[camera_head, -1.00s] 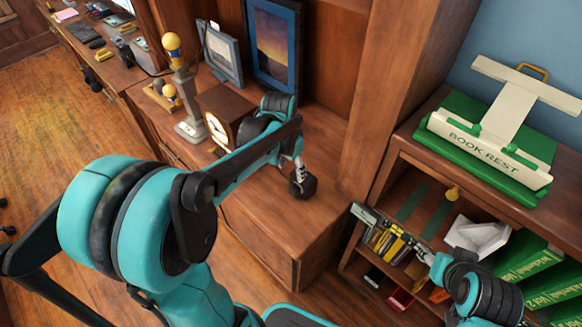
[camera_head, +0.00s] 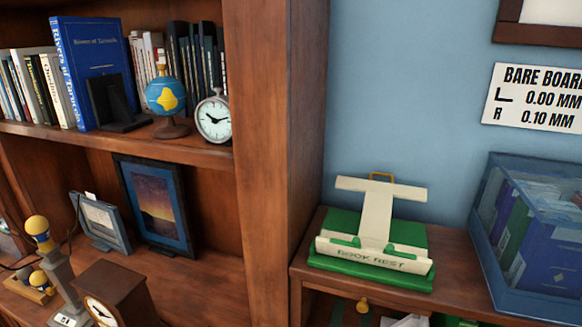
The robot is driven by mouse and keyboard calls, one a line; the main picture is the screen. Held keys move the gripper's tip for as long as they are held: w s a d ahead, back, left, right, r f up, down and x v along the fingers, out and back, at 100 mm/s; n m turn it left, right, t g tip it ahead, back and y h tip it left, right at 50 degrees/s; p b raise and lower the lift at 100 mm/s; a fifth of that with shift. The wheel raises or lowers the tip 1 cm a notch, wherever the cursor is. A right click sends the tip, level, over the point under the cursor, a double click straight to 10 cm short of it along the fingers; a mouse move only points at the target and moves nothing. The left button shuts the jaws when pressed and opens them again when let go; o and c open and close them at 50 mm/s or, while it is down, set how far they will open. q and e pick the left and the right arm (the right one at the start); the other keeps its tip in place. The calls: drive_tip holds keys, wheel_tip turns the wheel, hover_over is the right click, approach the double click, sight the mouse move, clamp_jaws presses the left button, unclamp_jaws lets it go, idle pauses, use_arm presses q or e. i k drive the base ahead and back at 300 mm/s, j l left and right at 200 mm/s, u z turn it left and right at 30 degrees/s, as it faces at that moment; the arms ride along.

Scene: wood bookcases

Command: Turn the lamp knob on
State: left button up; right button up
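I cannot make out a lamp for certain in the head view. A small yellow knob-like piece (camera_head: 363,304) shows below the top of the low wooden bookcase at the right; what it belongs to is hidden. A grey stand with a yellow rounded top (camera_head: 37,228) is at the lower left on the wooden desk; I cannot tell whether it is a lamp. Neither my left nor my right gripper is in view.
A cream book rest on a green base (camera_head: 378,240) stands on the low bookcase (camera_head: 470,278). A clear blue bin (camera_head: 530,235) is to its right. A globe (camera_head: 166,97) and white clock (camera_head: 213,118) stand on the upper shelf. A brown clock (camera_head: 118,293) is below.

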sight(49, 291)
drive_tip(key=u, duration=1.65)
